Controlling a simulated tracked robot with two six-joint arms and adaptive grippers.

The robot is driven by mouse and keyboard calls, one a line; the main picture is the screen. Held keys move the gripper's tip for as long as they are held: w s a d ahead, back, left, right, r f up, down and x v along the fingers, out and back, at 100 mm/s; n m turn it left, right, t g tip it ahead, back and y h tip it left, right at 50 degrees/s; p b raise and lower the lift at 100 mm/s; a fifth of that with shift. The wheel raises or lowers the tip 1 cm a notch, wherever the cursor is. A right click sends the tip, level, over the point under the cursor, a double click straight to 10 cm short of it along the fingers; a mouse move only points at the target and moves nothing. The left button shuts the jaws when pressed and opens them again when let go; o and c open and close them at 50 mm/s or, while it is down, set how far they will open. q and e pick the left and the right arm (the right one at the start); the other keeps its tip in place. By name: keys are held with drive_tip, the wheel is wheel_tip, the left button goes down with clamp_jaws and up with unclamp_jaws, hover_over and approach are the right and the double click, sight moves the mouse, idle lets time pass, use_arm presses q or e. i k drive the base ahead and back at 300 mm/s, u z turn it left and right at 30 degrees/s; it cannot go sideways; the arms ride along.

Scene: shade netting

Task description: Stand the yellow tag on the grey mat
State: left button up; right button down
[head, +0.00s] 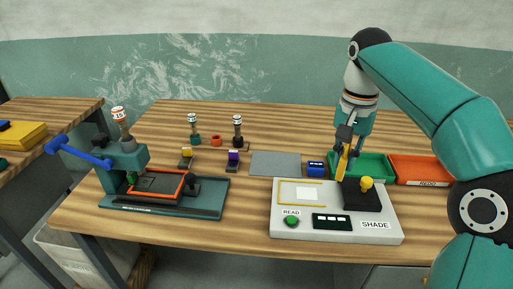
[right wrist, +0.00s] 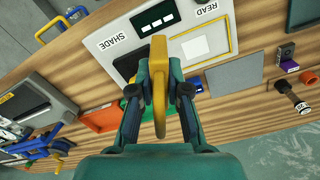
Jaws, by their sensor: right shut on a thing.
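The yellow tag (head: 342,166) is a slim yellow piece held between the fingers of my right gripper (head: 345,152). In the right wrist view the tag (right wrist: 159,90) runs lengthwise between the two fingers of the right gripper (right wrist: 159,85). In the head view it hangs roughly upright, slightly tilted, in front of the green tray and behind the white device. The grey mat (head: 270,163) lies bare on the table to the left of the gripper; it also shows in the right wrist view (right wrist: 234,75). My left gripper is not in view.
The white SHADE device (head: 300,230) with a yellow knob (head: 366,184) stands in front of the gripper. A blue block (head: 316,169) sits between mat and green tray (head: 376,160). A red REDO tray (head: 420,165) is right; a press (head: 120,207) and several stamps stand left.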

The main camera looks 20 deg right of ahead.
sight(276, 162)
drive_tip(key=i, duration=1)
drive_tip(key=z, duration=0.05)
